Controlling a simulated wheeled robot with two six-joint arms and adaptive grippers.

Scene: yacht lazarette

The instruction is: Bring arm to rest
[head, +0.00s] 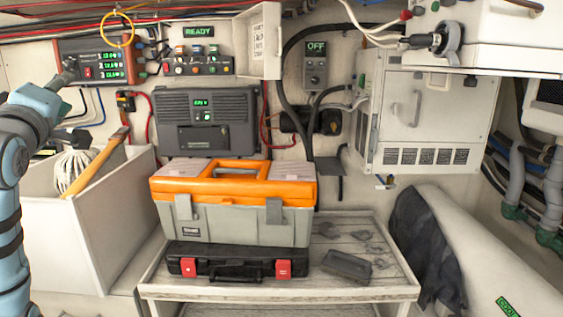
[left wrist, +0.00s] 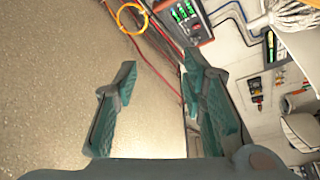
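My left arm (head: 12,170) comes in at the left edge of the head view, bent upward. My left gripper (head: 68,72) is at the upper left, in front of the charger panel (head: 101,62) with green digits. In the left wrist view the two dark green fingers of my left gripper (left wrist: 160,85) stand apart with nothing between them. Bare beige wall shows between and beyond them. My right gripper is in neither view.
An orange and grey toolbox (head: 235,200) sits on a black case (head: 238,262) on a wooden bench (head: 350,292). A yellow ring (head: 117,30) hangs near red cables.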

